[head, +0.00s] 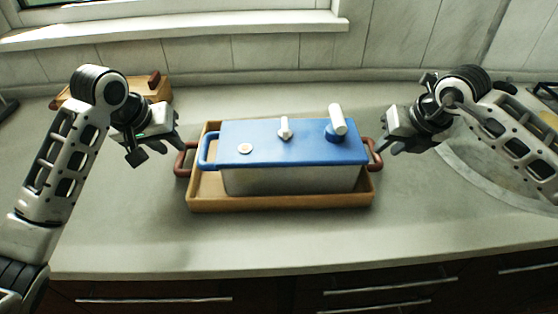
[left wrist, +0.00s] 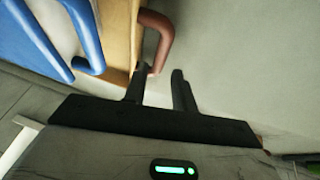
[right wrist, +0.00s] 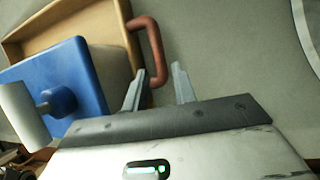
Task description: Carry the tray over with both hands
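The wooden tray (head: 285,203) lies on the counter and carries a box-shaped pot with a blue lid (head: 290,150). It has a red-brown left handle (head: 180,160) and right handle (head: 377,152). My left gripper (head: 158,146) is open by the left handle; in the left wrist view the left handle (left wrist: 163,35) reaches down toward the gap between the fingers (left wrist: 157,80). My right gripper (head: 398,147) is open by the right handle; in the right wrist view part of the right handle (right wrist: 154,45) shows between the fingers (right wrist: 158,80). I cannot tell whether either gripper touches its handle.
A small wooden box (head: 148,88) stands behind my left arm. A round light-coloured rim (head: 470,175) is set in the counter at the right. The counter (head: 300,235) is clear in front of the tray, up to its front edge above the drawers.

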